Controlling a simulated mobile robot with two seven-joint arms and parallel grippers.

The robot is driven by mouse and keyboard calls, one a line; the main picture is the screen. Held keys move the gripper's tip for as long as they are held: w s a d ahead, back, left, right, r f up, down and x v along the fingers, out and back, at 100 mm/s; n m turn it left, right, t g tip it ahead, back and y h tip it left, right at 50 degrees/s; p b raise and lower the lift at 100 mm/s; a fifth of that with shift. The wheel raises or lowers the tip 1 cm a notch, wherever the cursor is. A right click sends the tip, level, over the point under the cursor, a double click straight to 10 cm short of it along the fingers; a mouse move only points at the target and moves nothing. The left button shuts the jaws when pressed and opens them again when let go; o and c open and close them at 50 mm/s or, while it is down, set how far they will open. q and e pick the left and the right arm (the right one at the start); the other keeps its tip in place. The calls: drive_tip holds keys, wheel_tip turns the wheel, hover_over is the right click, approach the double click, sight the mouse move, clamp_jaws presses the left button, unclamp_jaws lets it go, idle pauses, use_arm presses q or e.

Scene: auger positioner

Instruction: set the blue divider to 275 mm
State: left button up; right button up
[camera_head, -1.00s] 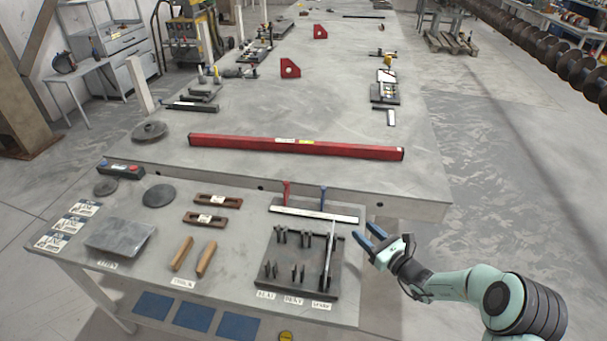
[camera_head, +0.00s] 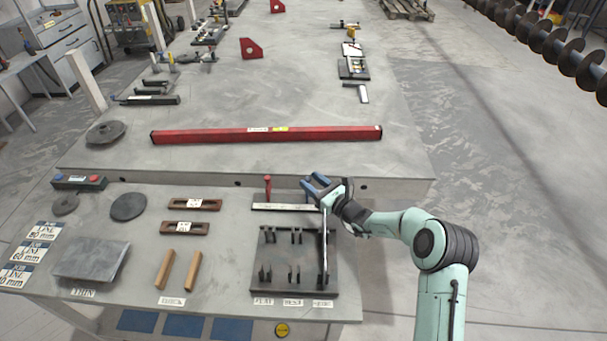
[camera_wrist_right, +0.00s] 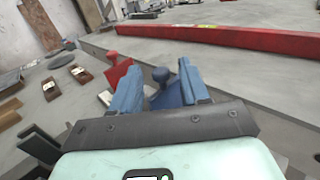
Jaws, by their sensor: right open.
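The blue divider (camera_wrist_right: 162,88), with a round knob on top, shows between the two blue fingers of my right gripper (camera_wrist_right: 158,82) in the wrist view. The fingers stand apart around it; I cannot tell whether either touches it. In the head view my right gripper (camera_head: 314,183) is at the right end of the pale ruler strip (camera_head: 282,207) and hides the blue divider there. A red divider (camera_head: 267,187) stands upright on the ruler, left of the gripper; it also shows in the wrist view (camera_wrist_right: 115,68). The scale marks are too small to read. My left gripper is out of view.
A dark rack (camera_head: 279,280) with several upright pieces and a tall thin rod stands just in front of the ruler. A long red beam (camera_head: 220,136) lies on the big table behind. Two brown blocks (camera_head: 194,205) lie to the left.

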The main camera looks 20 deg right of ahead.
drive_tip(key=shift+x, duration=2.15)
drive_tip(key=shift+c, duration=0.3)
clamp_jaws()
drive_tip(key=s+d, duration=0.1)
drive_tip(key=d, duration=0.2)
drive_tip(key=s+d, duration=0.1)
drive_tip(key=d, duration=0.2)
drive_tip(key=s+d, duration=0.2)
drive_tip(key=shift+s+d, duration=0.1)
drive_tip(key=shift+d, duration=0.3)
drive_tip(key=shift+o, duration=0.3)
unclamp_jaws()
drive_tip(key=shift+a, duration=0.1)
drive_tip(key=b+v, duration=0.1)
drive_tip(key=v, duration=1.2)
drive_tip(key=shift+s+b, duration=0.2)
drive_tip(key=shift+b, duration=0.1)
